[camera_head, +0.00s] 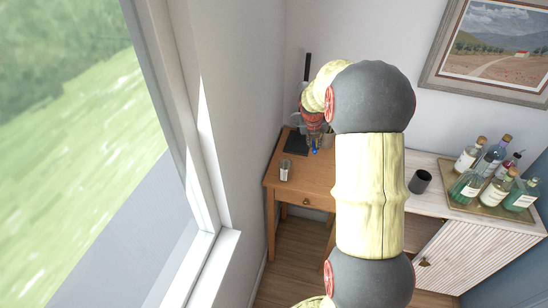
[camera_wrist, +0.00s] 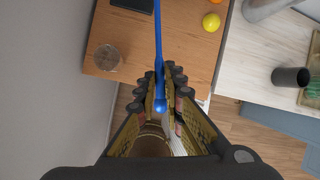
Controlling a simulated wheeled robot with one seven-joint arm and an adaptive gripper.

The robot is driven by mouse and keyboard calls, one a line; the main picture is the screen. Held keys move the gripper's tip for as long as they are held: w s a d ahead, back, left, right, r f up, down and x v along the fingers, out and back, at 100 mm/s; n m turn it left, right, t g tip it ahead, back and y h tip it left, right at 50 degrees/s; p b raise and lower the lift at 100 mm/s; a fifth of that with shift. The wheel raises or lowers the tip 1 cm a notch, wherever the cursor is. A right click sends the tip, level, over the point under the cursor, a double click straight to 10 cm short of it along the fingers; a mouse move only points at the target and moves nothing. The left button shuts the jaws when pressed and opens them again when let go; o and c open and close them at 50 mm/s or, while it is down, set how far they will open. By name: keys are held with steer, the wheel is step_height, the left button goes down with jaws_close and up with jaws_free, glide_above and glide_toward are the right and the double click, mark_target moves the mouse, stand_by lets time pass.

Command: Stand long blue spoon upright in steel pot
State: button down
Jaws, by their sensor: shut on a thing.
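The long blue spoon (camera_wrist: 158,45) runs from the top edge of the wrist view down between my fingers, its rounded blue end (camera_wrist: 160,105) at the fingertips. My gripper (camera_wrist: 161,92) is shut on it. In the head view a bit of blue (camera_head: 315,151) shows under my gripper (camera_head: 314,143), above the wooden table. A small shiny round vessel (camera_head: 286,171), which looks like the steel pot, stands near the table's front left corner. It also shows in the wrist view (camera_wrist: 107,62), to the left of the spoon and apart from it. The spoon's far end is out of the wrist view.
The wooden table (camera_head: 312,182) also holds a dark flat board (camera_head: 296,143) and a yellow round fruit (camera_wrist: 211,22). A pale cabinet to the right carries a dark cup (camera_head: 420,181) and a tray of several bottles (camera_head: 490,208). A window wall is close on the left.

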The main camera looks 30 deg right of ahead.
steer(key=w+a+f, duration=0.1)
steer(key=w+f, duration=0.2)
steer(key=w, duration=0.1)
steer(key=w+a+f, duration=0.1)
steer(key=w+f, duration=0.1)
steer(key=w, duration=0.2)
steer(key=w+a+f+b, duration=0.1)
steer(key=w+f, duration=0.2)
steer(key=w, duration=0.1)
steer(key=shift+w+a+f, duration=0.15)
steer(key=shift+w+f, duration=0.2)
steer(key=f, duration=0.2)
steer(key=w+f, duration=0.1)
steer(key=f, duration=0.1)
steer(key=shift+a+f, duration=0.1)
steer(key=shift+a, duration=0.05)
steer(key=shift+f, duration=0.15)
